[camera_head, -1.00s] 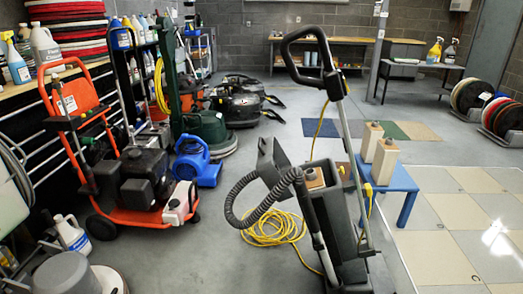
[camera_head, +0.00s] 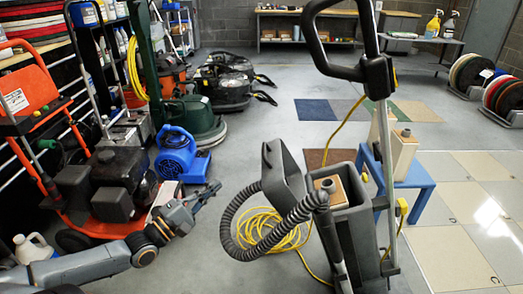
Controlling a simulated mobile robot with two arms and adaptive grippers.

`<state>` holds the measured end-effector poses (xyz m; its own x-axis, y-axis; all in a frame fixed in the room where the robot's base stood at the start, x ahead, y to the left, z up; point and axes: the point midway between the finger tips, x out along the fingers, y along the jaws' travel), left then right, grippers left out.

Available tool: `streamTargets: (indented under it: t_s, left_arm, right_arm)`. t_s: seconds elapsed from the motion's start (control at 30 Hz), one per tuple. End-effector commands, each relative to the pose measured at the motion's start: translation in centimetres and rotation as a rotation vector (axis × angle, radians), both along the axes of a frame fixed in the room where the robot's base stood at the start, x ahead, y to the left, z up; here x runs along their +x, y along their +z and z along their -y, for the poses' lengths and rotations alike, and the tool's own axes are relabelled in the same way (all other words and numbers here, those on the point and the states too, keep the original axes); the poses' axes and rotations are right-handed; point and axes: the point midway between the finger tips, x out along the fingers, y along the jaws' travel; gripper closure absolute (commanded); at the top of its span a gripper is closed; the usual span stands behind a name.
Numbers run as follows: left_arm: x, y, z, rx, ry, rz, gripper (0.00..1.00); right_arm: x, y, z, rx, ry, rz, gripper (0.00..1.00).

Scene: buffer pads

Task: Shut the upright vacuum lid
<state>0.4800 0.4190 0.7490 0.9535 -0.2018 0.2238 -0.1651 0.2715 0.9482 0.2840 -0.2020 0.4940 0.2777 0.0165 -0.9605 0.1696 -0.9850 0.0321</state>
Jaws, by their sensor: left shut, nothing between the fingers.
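The grey upright vacuum (camera_head: 362,238) stands right of centre in the head view, its black loop handle (camera_head: 312,22) rising at the top. Its lid (camera_head: 283,172) is open, tilted out to the left of the body. A tan box-like part (camera_head: 334,190) shows in the open top. The ribbed hose (camera_head: 240,245) curves in front of the lid. My left gripper (camera_head: 211,190) is shut and empty, left of the lid and apart from it. My right gripper is not in view.
A blue blower (camera_head: 178,158) and an orange-framed machine (camera_head: 92,195) stand at the left, near my left arm. A yellow cord (camera_head: 268,226) lies coiled on the floor behind the hose. A blue stool (camera_head: 420,185) with tan containers stands right of the vacuum.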

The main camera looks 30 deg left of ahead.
Motion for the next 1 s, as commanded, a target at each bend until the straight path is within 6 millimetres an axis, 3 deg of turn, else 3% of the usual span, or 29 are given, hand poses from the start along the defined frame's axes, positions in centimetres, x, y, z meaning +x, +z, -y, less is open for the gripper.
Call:
streamTargets:
  t_s: [0.17,0.47,0.83,1.0]
  left_arm:
    - [0.9,0.8,0.0,-0.027,-0.004,0.017,1.0]
    - [5.0,1.8,0.9,-0.024,-0.004,0.02,1.0]
    - [9.8,3.0,1.9,-0.024,-0.003,0.017,1.0]
    - [10.9,4.0,4.1,-0.027,-0.004,0.014,1.0]
  right_arm:
    - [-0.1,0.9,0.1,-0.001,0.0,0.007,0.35]
    - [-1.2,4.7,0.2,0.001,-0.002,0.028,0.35]
    - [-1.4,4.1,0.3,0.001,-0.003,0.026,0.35]
    - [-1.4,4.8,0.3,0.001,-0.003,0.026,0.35]
